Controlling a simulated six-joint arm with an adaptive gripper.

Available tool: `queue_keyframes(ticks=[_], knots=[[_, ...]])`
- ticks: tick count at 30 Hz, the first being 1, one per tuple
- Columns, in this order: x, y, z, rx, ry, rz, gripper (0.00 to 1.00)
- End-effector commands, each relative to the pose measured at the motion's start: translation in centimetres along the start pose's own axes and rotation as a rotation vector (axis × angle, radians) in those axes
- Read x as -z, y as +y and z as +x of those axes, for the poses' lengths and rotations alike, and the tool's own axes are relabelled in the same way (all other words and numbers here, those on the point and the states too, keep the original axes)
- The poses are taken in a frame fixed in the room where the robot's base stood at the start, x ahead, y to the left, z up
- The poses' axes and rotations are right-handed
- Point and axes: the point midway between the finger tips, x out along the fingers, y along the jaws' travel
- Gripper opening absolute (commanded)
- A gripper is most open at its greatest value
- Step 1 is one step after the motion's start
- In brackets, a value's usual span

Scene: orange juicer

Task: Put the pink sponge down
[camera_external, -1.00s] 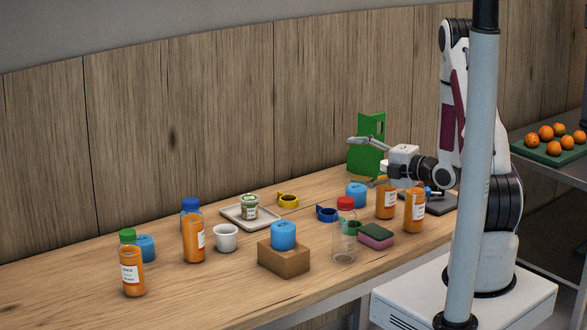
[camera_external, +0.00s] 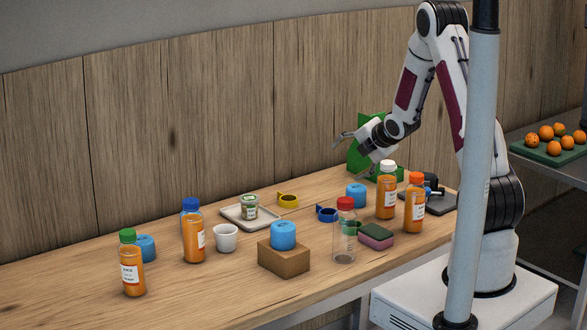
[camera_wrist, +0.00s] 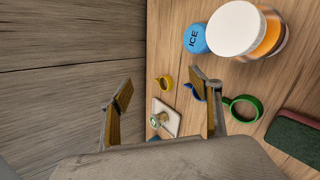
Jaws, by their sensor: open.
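The pink sponge (camera_external: 376,237) has a dark green top layer and lies flat on the wooden table, right of the clear bottle with the red cap. In the wrist view the sponge (camera_wrist: 299,134) is at the right edge, partly cut off. My gripper (camera_external: 352,150) is open and empty, raised above the back of the table by the green board. It is behind and above the sponge, well apart from it. In the wrist view my gripper's fingers (camera_wrist: 162,88) are spread wide with nothing between them.
Juice bottles with white (camera_external: 387,197) and orange (camera_external: 415,208) caps stand near the sponge, as does the red-capped bottle (camera_external: 344,240). A blue tub (camera_external: 356,194) and blue (camera_external: 326,214) and yellow (camera_external: 288,201) rings lie nearby.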

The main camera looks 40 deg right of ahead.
Motion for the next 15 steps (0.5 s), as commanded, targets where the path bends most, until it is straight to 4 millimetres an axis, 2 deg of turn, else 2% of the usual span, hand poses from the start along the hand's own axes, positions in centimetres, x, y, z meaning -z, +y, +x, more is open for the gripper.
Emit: queue_keyframes(ticks=[3,7,15], knots=[[0.1,0.2,-0.1,0.067,-0.012,0.009,0.63],[0.3,-0.6,-0.5,0.155,-0.019,0.030,0.63],[1.9,-4.5,-2.1,0.376,0.000,0.082,0.63]])
